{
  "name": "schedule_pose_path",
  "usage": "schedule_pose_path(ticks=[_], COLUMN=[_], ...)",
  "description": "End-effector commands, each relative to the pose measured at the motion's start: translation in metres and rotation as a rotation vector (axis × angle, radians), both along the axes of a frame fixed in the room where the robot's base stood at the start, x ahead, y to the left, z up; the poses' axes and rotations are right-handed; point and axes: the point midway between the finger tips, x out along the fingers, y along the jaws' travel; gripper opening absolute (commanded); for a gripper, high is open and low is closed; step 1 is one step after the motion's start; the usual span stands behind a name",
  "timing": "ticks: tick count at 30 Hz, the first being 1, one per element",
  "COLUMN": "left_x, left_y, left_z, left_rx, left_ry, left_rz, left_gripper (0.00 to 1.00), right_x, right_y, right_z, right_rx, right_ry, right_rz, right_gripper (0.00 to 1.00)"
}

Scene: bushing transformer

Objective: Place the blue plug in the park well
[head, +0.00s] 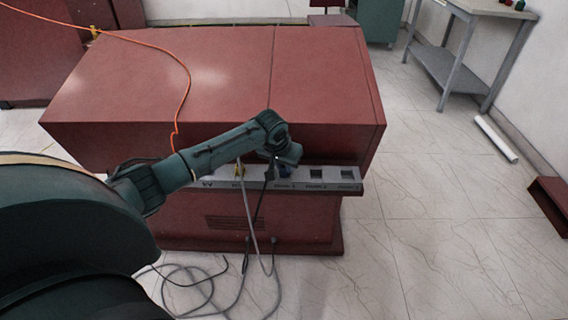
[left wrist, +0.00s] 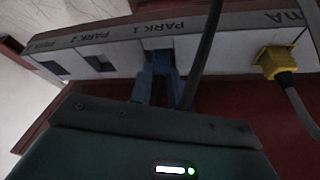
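The blue plug (head: 285,171) is at the PARK 1 opening of the grey ledge (head: 222,184) on the red cabinet. In the left wrist view the blue plug (left wrist: 162,62) shows between my fingertips, at the mouth of the PARK 1 well. How deep it sits is hidden. My left gripper (head: 283,160) reaches down over it. In the left wrist view, the fingers of my left gripper (left wrist: 162,80) close on both sides of the plug. A dark cable (left wrist: 204,50) passes close to the right finger. My right gripper is not in view.
A yellow plug (left wrist: 272,62) with a grey cable sits to the left of PARK 1 in the head view. The PARK 2 (head: 316,174) and PARK 3 (head: 347,174) wells look empty. Loose cables (head: 215,290) lie on the floor. An orange cable (head: 180,85) crosses the cabinet top.

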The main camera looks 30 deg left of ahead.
Motion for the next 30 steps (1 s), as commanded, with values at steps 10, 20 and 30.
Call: schedule_pose_path(ticks=[10,20,30], left_x=[0.000,-0.004,-0.031], left_y=[0.000,-0.001,-0.005], left_z=[0.000,0.015,0.081], left_rx=[0.000,-0.002,-0.001], left_ry=[0.000,-0.002,-0.002], left_rz=[0.000,0.000,0.000], left_gripper=[0.40,0.40,0.40], right_x=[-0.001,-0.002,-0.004], right_y=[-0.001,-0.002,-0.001], right_z=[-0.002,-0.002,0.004], right_rx=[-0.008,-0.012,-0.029], right_ry=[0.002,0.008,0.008], right_rz=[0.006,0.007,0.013], right_gripper=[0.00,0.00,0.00])
